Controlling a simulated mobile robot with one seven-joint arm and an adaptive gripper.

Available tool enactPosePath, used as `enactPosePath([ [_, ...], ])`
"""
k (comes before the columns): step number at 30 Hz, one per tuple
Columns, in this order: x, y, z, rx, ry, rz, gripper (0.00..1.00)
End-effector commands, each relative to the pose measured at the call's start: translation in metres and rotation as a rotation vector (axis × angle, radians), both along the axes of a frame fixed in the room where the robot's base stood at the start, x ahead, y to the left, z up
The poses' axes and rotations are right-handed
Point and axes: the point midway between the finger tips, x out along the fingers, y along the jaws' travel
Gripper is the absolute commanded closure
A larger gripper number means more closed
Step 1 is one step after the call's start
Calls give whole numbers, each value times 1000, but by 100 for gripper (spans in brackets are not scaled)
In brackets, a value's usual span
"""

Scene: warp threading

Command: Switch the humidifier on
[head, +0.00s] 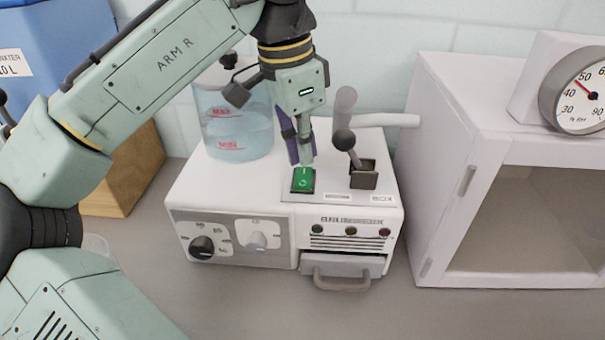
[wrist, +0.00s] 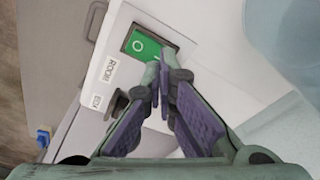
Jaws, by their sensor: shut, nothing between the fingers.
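The humidifier (head: 230,190) is a white box on the grey bench, with a water tank (head: 236,128) on its top left. Its green rocker switch (head: 303,182) sits on the top plate and carries a white mark. The switch also shows in the wrist view (wrist: 137,43), with a white circle on it. My gripper (head: 305,162) is shut and empty, pointing down over the switch's rear edge. In the wrist view my fingertips (wrist: 163,58) overlap the switch's edge. I cannot tell whether they touch it. The three small lamps (head: 351,231) on the front look dim.
A black-knobbed lever (head: 344,140) stands just right of the switch, with a pale pipe (head: 385,120) behind it. The front has a black dial (head: 202,246), a white knob (head: 256,241) and a drawer (head: 342,266). A white cabinet (head: 480,150) with a gauge (head: 585,95) stands at right.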

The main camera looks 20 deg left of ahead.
Motion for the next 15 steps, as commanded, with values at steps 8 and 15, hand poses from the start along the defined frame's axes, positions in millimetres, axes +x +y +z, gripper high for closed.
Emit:
enactPosePath([
  [8, 0, 0, -5, -1, 1, -1, 100],
  [15, 0, 0, -8, -1, 1, -1, 100],
])
